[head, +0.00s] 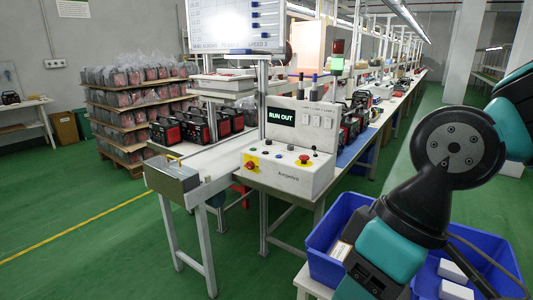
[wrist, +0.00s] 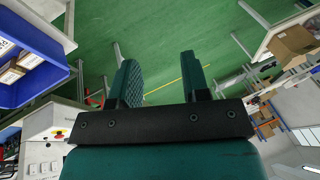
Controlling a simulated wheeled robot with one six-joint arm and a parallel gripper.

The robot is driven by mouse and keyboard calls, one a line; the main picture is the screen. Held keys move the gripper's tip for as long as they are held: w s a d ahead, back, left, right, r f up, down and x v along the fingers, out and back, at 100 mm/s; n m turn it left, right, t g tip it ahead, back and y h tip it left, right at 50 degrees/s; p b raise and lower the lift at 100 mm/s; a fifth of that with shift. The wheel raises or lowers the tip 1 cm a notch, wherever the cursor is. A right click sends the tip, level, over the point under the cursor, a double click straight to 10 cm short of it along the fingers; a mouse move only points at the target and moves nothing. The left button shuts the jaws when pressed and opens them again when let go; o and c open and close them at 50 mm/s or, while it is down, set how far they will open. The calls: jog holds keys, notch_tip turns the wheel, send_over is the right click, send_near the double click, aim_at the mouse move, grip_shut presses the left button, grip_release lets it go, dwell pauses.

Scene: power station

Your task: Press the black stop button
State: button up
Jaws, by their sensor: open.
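A white control box (head: 290,178) stands at the end of the line in the head view. Its display reads RUN OUT. A red button on a yellow plate (head: 251,164) sits at its left, and a second red button (head: 304,158) sits further right. Small dark knobs are on the sloped top; which one is the black stop button I cannot tell. Part of the white box (wrist: 42,135) also shows at lower left in the wrist view. My gripper (wrist: 160,68) is open and empty, its two fingers apart over green floor, away from the box.
A blue bin (head: 325,236) with small boxes stands right of the control box, below my arm. A conveyor table (head: 215,165) carries red-black machines (head: 200,122). A metal box (head: 172,180) juts out at its near end.

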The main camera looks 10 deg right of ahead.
jog(key=shift+c, duration=0.4)
grip_shut()
dwell(1.4)
